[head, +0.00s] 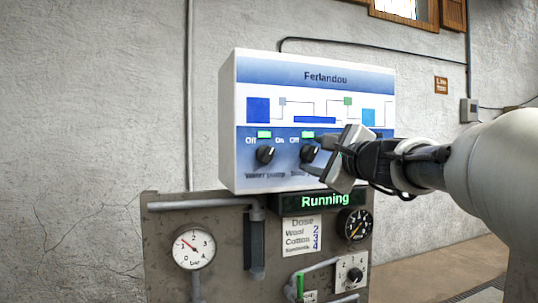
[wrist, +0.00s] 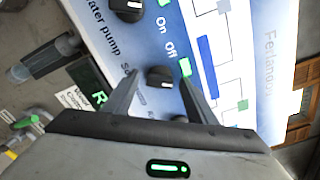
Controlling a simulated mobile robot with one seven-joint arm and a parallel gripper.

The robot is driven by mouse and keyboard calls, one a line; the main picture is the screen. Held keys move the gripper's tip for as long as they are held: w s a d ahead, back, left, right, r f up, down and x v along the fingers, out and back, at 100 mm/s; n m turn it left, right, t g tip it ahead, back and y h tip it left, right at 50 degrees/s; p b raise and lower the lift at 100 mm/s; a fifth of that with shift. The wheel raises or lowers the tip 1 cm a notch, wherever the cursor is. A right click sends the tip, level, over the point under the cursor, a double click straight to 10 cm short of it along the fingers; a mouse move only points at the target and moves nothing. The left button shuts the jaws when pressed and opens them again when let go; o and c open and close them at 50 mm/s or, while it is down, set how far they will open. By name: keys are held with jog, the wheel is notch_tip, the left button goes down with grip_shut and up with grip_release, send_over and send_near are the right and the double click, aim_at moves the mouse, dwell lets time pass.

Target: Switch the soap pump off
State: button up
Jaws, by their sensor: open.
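The soap pump knob (head: 308,154) is a black rotary knob on the blue and white Ferlandou panel (head: 310,78), below a lit green lamp (head: 307,134). Its label is partly hidden by my gripper. In the wrist view the knob (wrist: 160,77) sits between my open fingers, with its green lamp (wrist: 185,67) and the word "Off" nearby. My gripper (head: 319,156) is open at the panel's front, one finger on each side of the knob. I cannot tell whether the fingers touch it. The knob's exact pointing is hard to read.
The water pump knob (head: 265,155) is close on the left, its lamp (head: 264,134) lit green. Below are a display reading "Running" (head: 325,200), a dose card (head: 302,234), two gauges (head: 194,248) and a numbered dial (head: 350,272). Pipes (head: 256,240) protrude below the panel.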

jog(key=c, duration=1.1)
jog(key=shift+f, duration=0.1)
jog(key=shift+b, duration=0.4)
jog(key=shift+f+n+b, duration=0.15)
jog(key=shift+n+b, duration=0.45)
jog(key=shift+b, duration=0.1)
jog(key=n+b, duration=0.3)
jog(key=b, duration=0.1)
jog(key=shift+f, duration=0.15)
jog(key=n+b, duration=0.4)
jog(key=shift+n+b, duration=0.3)
jog(key=shift+n, duration=0.1)
jog(key=shift+r+n+b, duration=0.2)
jog(key=shift+n+b, duration=1)
jog(key=shift+n, duration=0.2)
jog(key=shift+r, duration=0.1)
